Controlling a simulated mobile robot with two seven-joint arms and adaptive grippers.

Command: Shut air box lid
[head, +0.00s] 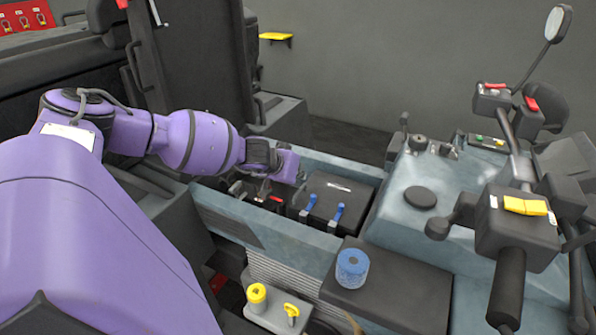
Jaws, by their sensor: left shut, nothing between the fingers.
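A black box with a dark, flat top that looks like the air box lid (345,190) sits in the grey-blue bay of the machine. Two blue clips (323,210) stand up along its front side. I cannot tell whether the lid is fully down. My left gripper (270,178) is shut and empty, just left of the box, over the open part of the bay. Its fingertips are small and partly hidden, and I cannot tell whether they touch anything. My right gripper is out of view.
A blue cylinder (352,268) stands on a dark flat pad (395,295) in front of the box. A yellow-topped knob (257,297) and a yellow key-like part (291,312) are nearer me. Handlebars with a yellow switch (525,205) and a mirror (558,22) rise at the right.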

